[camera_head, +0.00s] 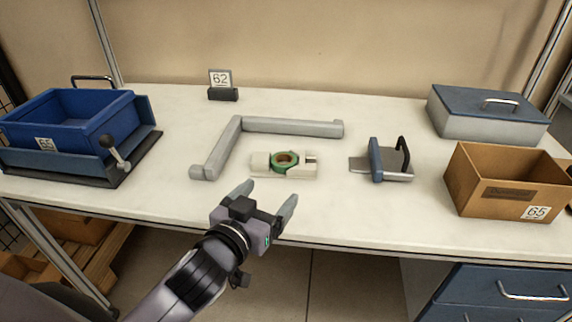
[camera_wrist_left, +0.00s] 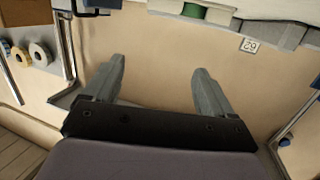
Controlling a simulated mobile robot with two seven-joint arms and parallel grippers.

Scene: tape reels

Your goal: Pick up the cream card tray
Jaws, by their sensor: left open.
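The cream card tray (camera_head: 262,162) lies flat near the middle of the white table, close to the front edge. A green tape reel (camera_head: 284,168) sits on it. In the left wrist view the tray (camera_wrist_left: 222,15) shows only partly, cut off at the top edge, with a green part (camera_wrist_left: 193,10) beside it. My left gripper (camera_head: 265,196) is open and empty, in front of the tray and apart from it in the head view. Its two spread fingers (camera_wrist_left: 160,72) also show in the left wrist view. My right gripper is in neither view.
A grey L-shaped rail (camera_head: 290,127) borders the tray behind and to the left. A blue bin (camera_head: 65,125) stands at left, a blue-and-metal piece (camera_head: 376,160) right of the tray, a cardboard box (camera_head: 505,185) and lidded grey box (camera_head: 485,120) farther right. A 62 sign (camera_head: 220,80) stands behind.

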